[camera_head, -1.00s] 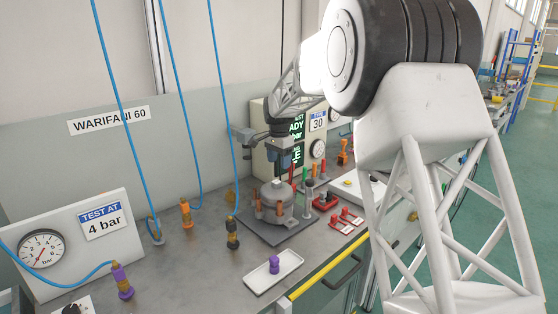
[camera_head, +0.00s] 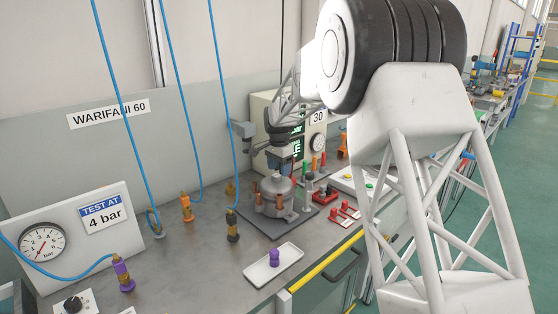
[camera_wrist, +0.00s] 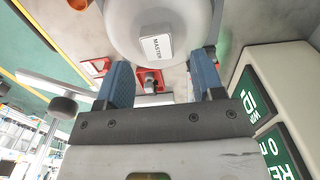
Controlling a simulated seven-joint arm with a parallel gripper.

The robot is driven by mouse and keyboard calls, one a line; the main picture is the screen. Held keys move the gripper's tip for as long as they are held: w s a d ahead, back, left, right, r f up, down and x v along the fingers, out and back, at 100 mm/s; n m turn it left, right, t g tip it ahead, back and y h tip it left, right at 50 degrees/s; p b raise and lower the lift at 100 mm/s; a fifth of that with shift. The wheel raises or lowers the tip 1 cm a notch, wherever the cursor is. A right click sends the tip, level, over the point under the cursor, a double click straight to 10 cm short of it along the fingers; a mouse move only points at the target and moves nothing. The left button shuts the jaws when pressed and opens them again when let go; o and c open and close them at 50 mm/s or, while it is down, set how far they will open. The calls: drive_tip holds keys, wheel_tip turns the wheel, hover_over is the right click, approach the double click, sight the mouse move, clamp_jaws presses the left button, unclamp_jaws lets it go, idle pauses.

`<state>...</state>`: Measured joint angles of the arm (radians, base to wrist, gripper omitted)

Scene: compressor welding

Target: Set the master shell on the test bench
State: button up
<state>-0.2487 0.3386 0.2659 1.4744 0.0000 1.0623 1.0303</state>
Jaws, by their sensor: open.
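The master shell (camera_head: 276,196) is a grey, rounded metal vessel with copper-coloured stubs around it. It stands upright on a dark square plate (camera_head: 258,229) on the grey bench (camera_head: 190,262). In the wrist view the shell (camera_wrist: 182,22) carries a white "MASTER" label and lies just beyond the fingertips. My gripper (camera_head: 284,164) is above the shell, pointing down. The wrist view shows its two blue fingers (camera_wrist: 163,72) spread apart with nothing held between them. I cannot tell whether a fingertip touches the shell.
A white tray (camera_head: 289,263) with a purple fitting stands in front of the plate. Red clamps (camera_head: 348,212) lie to the right. Blue hoses with fittings hang at left, beside a gauge panel (camera_head: 80,235). A tester with a green display (camera_head: 297,150) stands behind the gripper.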

drive_tip(key=shift+f, duration=1.1)
clamp_jaws()
drive_tip(key=c, duration=0.7)
unclamp_jaws()
clamp_jaws()
drive_tip(key=shift+r, duration=0.6)
drive_tip(key=shift+r, duration=2.2)
